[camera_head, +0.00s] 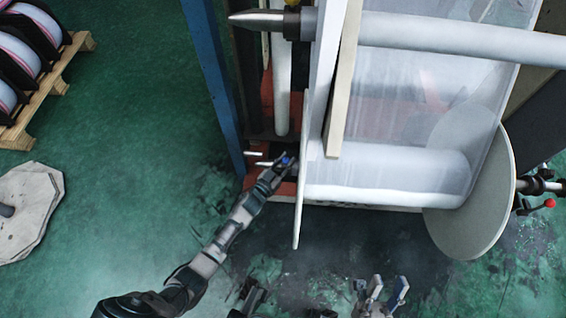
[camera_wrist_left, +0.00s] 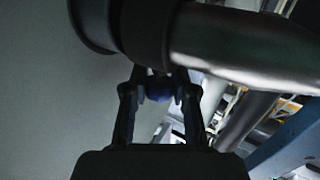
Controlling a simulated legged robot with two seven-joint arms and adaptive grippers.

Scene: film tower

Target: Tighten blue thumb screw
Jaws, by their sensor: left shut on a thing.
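The blue thumb screw (camera_head: 287,160) shows as a small blue spot at the left end of the lower roller's shaft, beside the pale upright plate. My left gripper (camera_head: 282,164) reaches it from below left and covers part of it. In the left wrist view the dark blue screw (camera_wrist_left: 159,88) sits between the two fingers of my left gripper (camera_wrist_left: 160,92), just under a dark collar and a metal shaft. The gripper is shut on it. My right gripper (camera_head: 387,288) is at the bottom edge of the head view, its fingers apart and empty, away from the screw.
A white film roll (camera_head: 385,175) lies right of the pale upright plate (camera_head: 318,110), with a large grey disc (camera_head: 475,185) at its right end. A blue post (camera_head: 212,80) stands close left of my left gripper. Green floor (camera_head: 120,130) is open at left.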

